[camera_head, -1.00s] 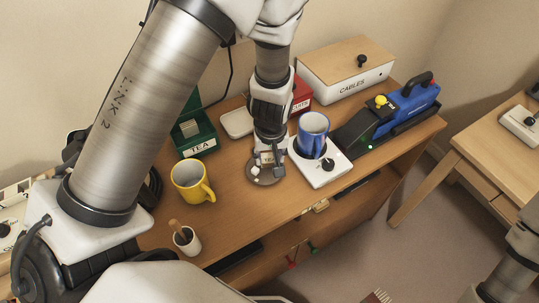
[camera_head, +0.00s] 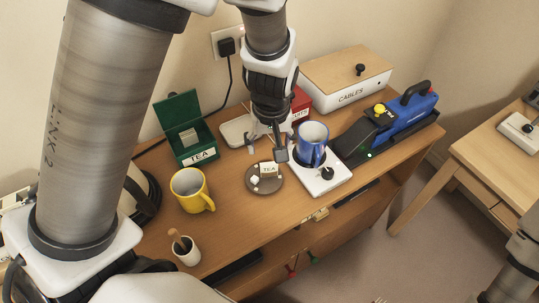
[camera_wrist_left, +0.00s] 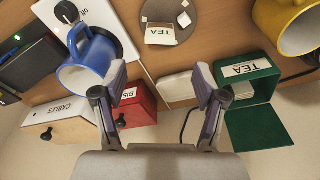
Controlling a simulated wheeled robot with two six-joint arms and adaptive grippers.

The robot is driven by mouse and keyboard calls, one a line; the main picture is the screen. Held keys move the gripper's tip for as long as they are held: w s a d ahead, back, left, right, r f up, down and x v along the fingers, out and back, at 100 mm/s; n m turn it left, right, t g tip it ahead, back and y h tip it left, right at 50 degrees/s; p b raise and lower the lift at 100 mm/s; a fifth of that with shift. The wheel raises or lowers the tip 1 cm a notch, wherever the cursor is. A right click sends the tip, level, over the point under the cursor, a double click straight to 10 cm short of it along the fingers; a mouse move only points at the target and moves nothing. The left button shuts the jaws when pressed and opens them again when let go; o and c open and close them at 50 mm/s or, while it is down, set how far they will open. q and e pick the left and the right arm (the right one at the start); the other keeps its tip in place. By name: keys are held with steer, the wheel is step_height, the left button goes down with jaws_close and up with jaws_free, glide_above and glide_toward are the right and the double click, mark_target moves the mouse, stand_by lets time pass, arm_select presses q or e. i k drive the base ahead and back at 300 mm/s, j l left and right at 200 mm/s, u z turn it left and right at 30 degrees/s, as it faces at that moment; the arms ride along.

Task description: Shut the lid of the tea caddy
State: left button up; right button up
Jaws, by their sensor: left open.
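The green tea caddy (camera_head: 196,152) stands at the back left of the desk with a white TEA label on its front. Its lid (camera_head: 177,109) stands open, upright at the back, and pale packets show inside. In the left wrist view the caddy (camera_wrist_left: 262,88) is right of the fingers, with the open lid (camera_wrist_left: 258,127) below it. My left gripper (camera_head: 266,146) is open and empty, above the desk to the right of the caddy, apart from it. Both its fingers show in the left wrist view (camera_wrist_left: 160,85). My right gripper is out of view.
A saucer (camera_head: 263,189) bears a TEA packet and white cubes. A yellow mug (camera_head: 188,188) stands before the caddy. A blue mug (camera_head: 312,138) on a white base, a pale tray (camera_head: 235,131), a red box (camera_head: 301,100) and the CABLES box (camera_head: 345,78) are nearby.

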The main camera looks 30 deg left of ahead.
mark_target(176, 110)
steer(key=k, duration=1)
